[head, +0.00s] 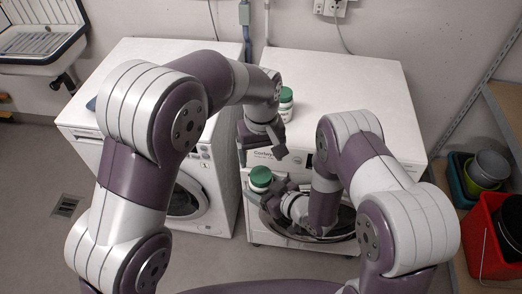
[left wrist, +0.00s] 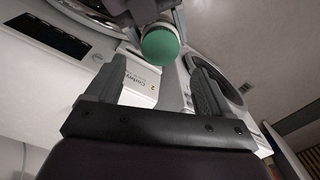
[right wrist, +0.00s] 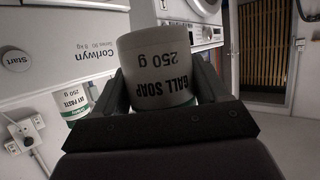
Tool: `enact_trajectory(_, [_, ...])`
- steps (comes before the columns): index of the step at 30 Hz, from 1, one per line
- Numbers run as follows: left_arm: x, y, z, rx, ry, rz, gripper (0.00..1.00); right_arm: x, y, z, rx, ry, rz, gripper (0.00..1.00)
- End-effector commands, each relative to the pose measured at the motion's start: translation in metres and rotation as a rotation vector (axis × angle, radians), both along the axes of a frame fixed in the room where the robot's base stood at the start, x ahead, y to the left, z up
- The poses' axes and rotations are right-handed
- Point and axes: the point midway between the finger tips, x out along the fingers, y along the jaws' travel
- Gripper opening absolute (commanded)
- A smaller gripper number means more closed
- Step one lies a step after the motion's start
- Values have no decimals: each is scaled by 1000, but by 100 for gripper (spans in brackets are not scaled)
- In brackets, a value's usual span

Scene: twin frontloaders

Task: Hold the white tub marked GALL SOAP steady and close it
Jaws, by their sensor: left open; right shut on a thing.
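The white tub marked GALL SOAP (right wrist: 158,65) is between the fingers of my right gripper (head: 268,187), which is shut on it. In the head view the tub (head: 259,186) is held in front of the right machine, with a green lid (head: 261,175) on top. I cannot tell how tightly the lid sits. My left gripper (head: 262,150) is open and empty, pointing down, above and beyond the tub in the picture. In the left wrist view the green lid (left wrist: 160,47) shows beyond the open fingertips, apart from them.
A second green-lidded tub (head: 286,104), marked OXY PASTE in the right wrist view (right wrist: 80,114), stands on the right machine (head: 350,85). The left machine (head: 150,60) is beside it. A red bin (head: 490,245) and shelving are at the right. A sink (head: 40,35) is at the left.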

Motion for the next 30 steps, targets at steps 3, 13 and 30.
enact_trajectory(3, [-1, 1, -20, 2, 4, 0, 82, 0, 0, 1, 1, -2, 0, 0])
enact_trajectory(13, [0, 0, -64, 1, 1, -1, 82, 0, 0, 1, 1, -2, 0, 0])
enact_trajectory(30, [0, 0, -69, 0, 0, -1, 23, 0, 0, 1, 1, -2, 0, 0])
